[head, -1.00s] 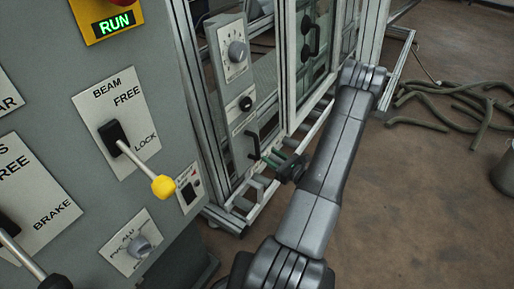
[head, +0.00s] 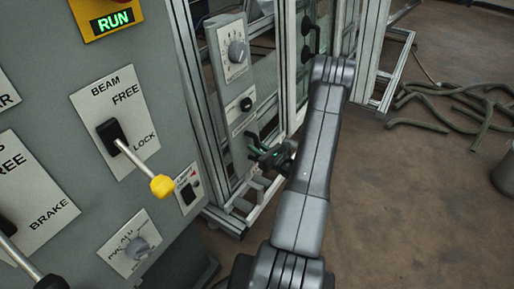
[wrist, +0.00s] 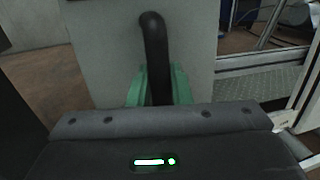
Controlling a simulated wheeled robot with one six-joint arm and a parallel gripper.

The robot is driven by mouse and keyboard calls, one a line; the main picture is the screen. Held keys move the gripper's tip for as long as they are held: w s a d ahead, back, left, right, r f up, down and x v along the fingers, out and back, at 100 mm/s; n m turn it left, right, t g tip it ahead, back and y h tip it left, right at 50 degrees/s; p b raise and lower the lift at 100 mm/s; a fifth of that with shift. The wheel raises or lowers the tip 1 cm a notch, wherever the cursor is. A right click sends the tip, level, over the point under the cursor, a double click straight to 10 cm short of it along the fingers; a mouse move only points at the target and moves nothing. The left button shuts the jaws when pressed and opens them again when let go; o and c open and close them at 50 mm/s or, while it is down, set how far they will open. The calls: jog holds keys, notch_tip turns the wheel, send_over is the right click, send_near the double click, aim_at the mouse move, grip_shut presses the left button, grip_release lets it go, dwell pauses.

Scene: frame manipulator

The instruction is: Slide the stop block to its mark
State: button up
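My gripper (head: 262,150) is at a black bar handle (head: 253,142) low on the grey panel of the framed machine. In the wrist view the curved black handle (wrist: 155,50) stands out from a plain grey face (wrist: 100,45). My green fingers (wrist: 160,88) flank it on both sides, close to it. Whether they press on it cannot be told, as the dark gripper body covers the lower part. No part is clearly recognisable as the stop block, and I see no clear mark for it.
A grey control cabinet (head: 50,90) with a yellow-tipped BEAM lever (head: 162,187) stands close on the left. Aluminium frame posts (head: 190,100) and a glazed door (head: 303,60) stand near the arm. Green hoses (head: 440,105) lie on the right; the brown floor before them is clear.

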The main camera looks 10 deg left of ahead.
jog(key=shift+w+d+b, duration=0.2)
jog(key=shift+w+d, duration=0.1)
jog(key=shift+w, duration=0.5)
jog(key=shift+w+d+b, duration=0.25)
jog(key=shift+w, duration=0.55)
jog(key=shift+w+d+b, duration=0.2)
jog(key=shift+w+d, duration=0.1)
jog(key=shift+w, duration=0.5)
grip_shut()
jog(key=o, duration=0.8)
grip_release()
jog(key=shift+s, duration=0.1)
jog(key=p+v, duration=0.1)
jog(key=v, duration=1.2)
jog(key=shift+s+d+p, duration=0.2)
jog(key=shift+d+p, duration=0.1)
